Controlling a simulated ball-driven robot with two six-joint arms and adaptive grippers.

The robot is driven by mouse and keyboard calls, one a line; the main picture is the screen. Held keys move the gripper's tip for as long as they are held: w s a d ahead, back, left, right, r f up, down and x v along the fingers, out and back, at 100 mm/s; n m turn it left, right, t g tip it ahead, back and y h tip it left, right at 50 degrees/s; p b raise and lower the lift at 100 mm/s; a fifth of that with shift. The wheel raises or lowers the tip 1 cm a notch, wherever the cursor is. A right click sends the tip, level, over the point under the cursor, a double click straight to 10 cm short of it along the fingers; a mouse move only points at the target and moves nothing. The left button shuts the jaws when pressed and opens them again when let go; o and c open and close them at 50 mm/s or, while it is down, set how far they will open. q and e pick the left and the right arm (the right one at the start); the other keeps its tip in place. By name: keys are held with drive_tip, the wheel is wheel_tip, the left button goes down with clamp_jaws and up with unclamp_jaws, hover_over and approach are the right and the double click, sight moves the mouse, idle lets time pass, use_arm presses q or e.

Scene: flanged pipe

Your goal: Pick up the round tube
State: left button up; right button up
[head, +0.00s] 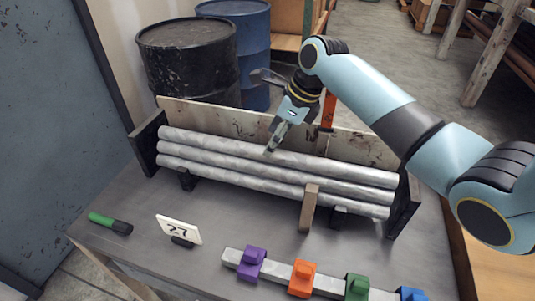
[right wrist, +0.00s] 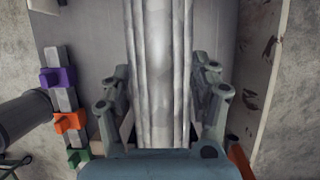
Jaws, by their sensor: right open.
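Several long, grey, round metal tubes lie stacked in a rack; three show in the head view, the top round tube (head: 340,166) highest. My right gripper (head: 273,140) reaches down over the middle of the top tube. In the right wrist view, the open jaws (right wrist: 162,80) stand on either side of the tube (right wrist: 160,45), which runs lengthwise between them. Nothing is held. Whether a finger touches the tube cannot be told. My left gripper is out of view.
The rack has dark end plates (head: 147,143) and a tall back board (head: 215,118). A brown upright (head: 309,207) stands in front. Coloured clamps on a bar (head: 275,268), a number 27 card (head: 178,229) and a green-handled tool (head: 110,223) lie on the table. Drums (head: 188,60) stand behind.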

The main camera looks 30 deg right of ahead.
drive_tip(key=x, duration=0.4)
drive_tip(key=shift+f, duration=0.15)
drive_tip(key=shift+s, duration=0.1)
drive_tip(key=c, duration=0.4)
clamp_jaws()
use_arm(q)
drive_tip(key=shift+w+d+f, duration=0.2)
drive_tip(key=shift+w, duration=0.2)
